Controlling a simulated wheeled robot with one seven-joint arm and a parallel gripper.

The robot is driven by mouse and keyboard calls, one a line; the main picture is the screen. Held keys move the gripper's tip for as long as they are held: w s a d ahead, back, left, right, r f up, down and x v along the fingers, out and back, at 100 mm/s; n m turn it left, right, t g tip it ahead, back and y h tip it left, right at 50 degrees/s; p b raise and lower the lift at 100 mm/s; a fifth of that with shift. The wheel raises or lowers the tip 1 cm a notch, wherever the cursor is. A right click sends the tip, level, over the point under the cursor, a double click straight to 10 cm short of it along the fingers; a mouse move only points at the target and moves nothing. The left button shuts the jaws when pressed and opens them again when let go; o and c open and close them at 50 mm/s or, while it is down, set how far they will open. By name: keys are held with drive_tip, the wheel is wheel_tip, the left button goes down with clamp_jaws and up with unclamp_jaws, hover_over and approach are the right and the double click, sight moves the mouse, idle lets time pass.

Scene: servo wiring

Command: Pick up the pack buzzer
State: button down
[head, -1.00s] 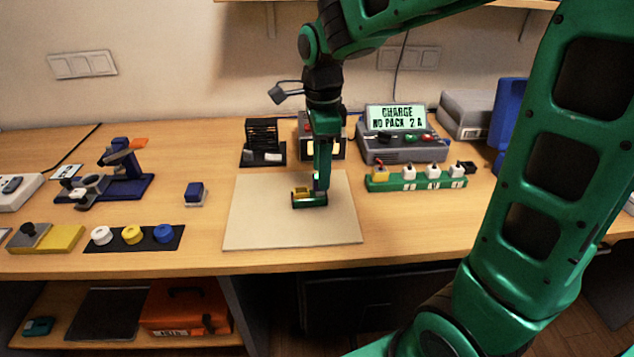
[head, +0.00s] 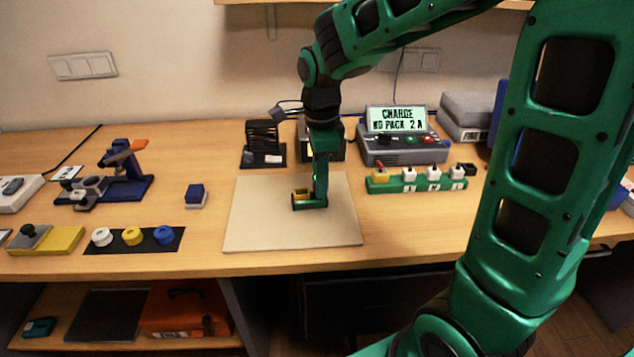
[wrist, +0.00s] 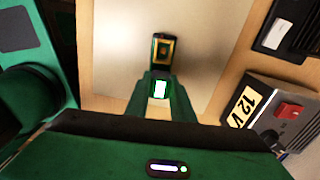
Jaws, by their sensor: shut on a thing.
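My gripper (head: 314,192) points down over the pale mat (head: 262,222). In the wrist view its fingers (wrist: 159,88) close around a small part with a bright green-white lit face, which I take to be the pack buzzer (wrist: 160,88). Most of that part is hidden by the fingers. A dark green block with a gold, square-framed top (wrist: 162,50) lies just beyond the fingertips. It shows on the mat in the head view (head: 301,196), close to the fingertips. I cannot tell whether the lit part touches this block.
A charger reading "NO PACK" (head: 400,145) stands at the back right, behind a green strip of white plugs (head: 416,184). A black rack (head: 263,140) stands behind the mat. White, yellow and blue spools (head: 132,236) lie left. The mat's front half is clear.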

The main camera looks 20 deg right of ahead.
drive_tip(key=shift+r, duration=0.15)
wheel_tip(320, 180, up, 4)
drive_tip(key=s+a+r, duration=0.6)
drive_tip(key=s+a, duration=0.1)
drive_tip(key=a, duration=0.2)
drive_tip(key=shift+s+r, duration=0.25)
drive_tip(key=shift+r, duration=0.15)
